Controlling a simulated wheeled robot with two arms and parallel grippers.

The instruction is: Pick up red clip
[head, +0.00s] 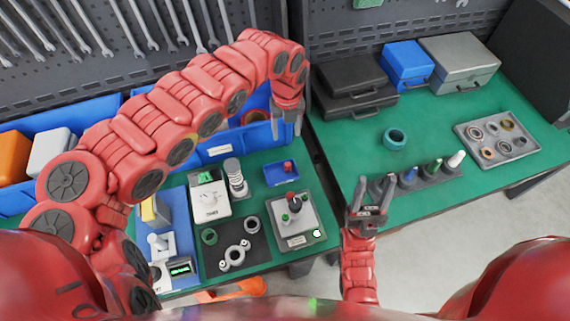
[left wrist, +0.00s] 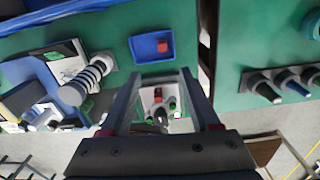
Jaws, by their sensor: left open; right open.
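A small red piece, apparently the red clip (head: 288,166), lies in a small blue tray (head: 270,178) on the left green table. In the left wrist view the red clip (left wrist: 163,45) sits in the right part of the blue tray (left wrist: 142,50), beyond the fingertips. My left gripper (head: 287,128) hangs above and behind the tray in the head view, pointing down. In the wrist view its fingers (left wrist: 158,76) are apart with nothing held between them. My right gripper (head: 369,203) is open and empty, low in front of the right table.
A test device with a red knob (head: 295,225) stands just in front of the tray. A spring-like cylinder (head: 236,180) and a white timer (head: 208,198) stand to its left. Blue bins (head: 225,148) stand behind. A gap separates the two tables.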

